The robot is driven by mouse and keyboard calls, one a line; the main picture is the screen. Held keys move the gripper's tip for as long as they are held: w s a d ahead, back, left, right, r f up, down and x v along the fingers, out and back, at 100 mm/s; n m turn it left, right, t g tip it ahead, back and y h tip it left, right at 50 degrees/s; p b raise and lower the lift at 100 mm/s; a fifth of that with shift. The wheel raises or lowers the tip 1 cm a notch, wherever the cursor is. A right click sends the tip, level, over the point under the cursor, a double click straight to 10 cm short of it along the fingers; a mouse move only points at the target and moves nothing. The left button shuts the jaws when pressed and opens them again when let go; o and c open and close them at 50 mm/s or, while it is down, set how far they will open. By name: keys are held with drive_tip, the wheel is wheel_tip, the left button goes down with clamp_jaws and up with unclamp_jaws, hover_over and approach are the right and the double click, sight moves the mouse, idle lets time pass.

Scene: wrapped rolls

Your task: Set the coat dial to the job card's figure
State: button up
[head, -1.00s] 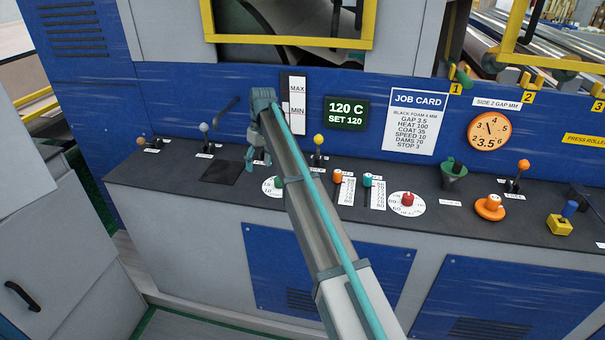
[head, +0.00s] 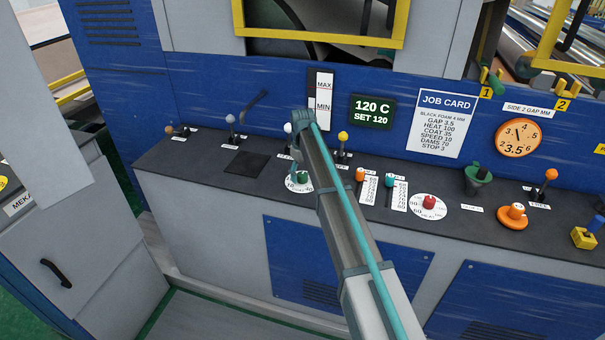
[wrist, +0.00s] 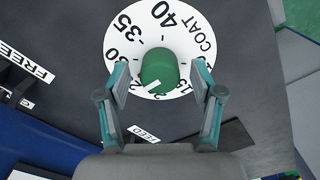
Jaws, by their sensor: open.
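The coat dial is a green knob (wrist: 158,70) on a white disc (wrist: 135,36) lettered COAT, with figures such as 35 and 40. A white mark on the knob points to the lower left in the wrist view; the figure there is partly hidden by a finger. In the head view the green knob (head: 303,177) shows beside my arm. My gripper (wrist: 160,82) is open, with one finger on each side of the knob; I cannot tell whether they touch it. The job card (head: 441,132) on the blue panel reads COAT 35.
An orange knob (head: 360,174) and a teal knob (head: 390,181) with scales, and a red dial (head: 429,202), stand to the right. Levers with white (head: 288,128) and yellow (head: 342,136) balls stand behind. A dark square plate (head: 247,162) lies left.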

drive_tip(key=shift+f, duration=0.45)
drive_tip(key=shift+c, duration=0.2)
drive_tip(key=c, duration=1.1)
